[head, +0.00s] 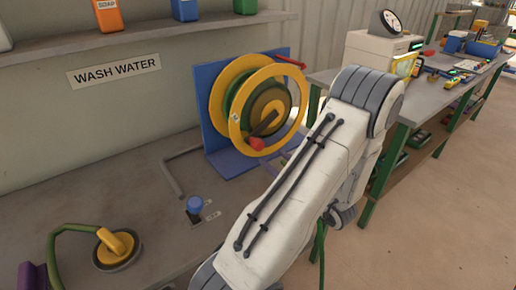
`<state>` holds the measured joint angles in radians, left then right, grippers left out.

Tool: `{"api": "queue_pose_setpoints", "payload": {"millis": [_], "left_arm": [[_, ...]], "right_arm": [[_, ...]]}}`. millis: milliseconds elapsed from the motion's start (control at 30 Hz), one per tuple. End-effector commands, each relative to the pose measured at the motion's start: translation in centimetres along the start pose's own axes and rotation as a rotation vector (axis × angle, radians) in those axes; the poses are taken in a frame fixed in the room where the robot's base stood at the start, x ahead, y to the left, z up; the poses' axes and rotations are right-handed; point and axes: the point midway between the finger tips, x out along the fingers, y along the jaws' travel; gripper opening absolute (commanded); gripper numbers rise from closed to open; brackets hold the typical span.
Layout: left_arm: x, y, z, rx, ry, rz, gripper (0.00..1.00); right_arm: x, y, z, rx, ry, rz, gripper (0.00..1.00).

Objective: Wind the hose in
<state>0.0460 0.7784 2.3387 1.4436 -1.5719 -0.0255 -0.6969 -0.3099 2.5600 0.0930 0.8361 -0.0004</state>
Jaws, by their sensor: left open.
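The hose reel (219,92) has yellow rims and stands against a blue board (209,132). Some green hose is wound inside it. Its crank has a red knob (257,144) at the lower middle of the face. A yellow nozzle piece (117,241) rests on a round dark base at the lower left, with green hose (75,228) curving from it. My left gripper (287,160) shows only as purple finger parts right of the red knob, apart from it. It is open and mostly hidden behind my white forearm. My right gripper is out of view.
A blue-topped valve (195,206) stands on the grey bench beside a bent grey pipe (178,168). A red lever (290,61) sits at the board's top right. A shelf (150,37) with bottles runs above. A green-legged workbench (425,108) with tools stands at the right.

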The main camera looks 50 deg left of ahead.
Motion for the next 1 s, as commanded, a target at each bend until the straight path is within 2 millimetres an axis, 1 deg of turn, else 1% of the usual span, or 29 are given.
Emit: {"api": "queue_pose_setpoints", "payload": {"millis": [33,200,300,433,600,867,900,967,1000], "left_arm": [[0.9,-0.1,-0.1,0.0,-0.001,-0.006,0.76],[4.2,-0.2,-0.1,0.0,-0.003,-0.005,0.76],[6.0,-0.1,-0.1,-0.001,-0.004,-0.003,0.76],[7.8,0.0,0.0,-0.002,-0.004,-0.001,0.76],[8.9,0.1,0.0,-0.001,-0.003,0.003,0.76],[9.1,0.1,0.0,-0.001,-0.004,0.004,0.76],[9.1,0.1,0.0,-0.001,-0.004,0.004,0.72],[9.1,0.1,0.0,-0.001,-0.004,0.004,0.49],[9.1,0.1,0.0,-0.001,-0.004,0.004,0.34]], "right_arm": [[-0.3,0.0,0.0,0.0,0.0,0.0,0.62],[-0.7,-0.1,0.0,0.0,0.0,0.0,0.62],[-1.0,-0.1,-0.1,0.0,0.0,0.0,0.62],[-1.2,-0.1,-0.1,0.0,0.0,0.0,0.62],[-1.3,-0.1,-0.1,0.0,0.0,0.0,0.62],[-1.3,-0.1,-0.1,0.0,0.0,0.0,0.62],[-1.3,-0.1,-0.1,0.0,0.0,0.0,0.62],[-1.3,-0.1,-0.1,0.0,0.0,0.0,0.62],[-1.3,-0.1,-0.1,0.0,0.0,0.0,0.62]]}}
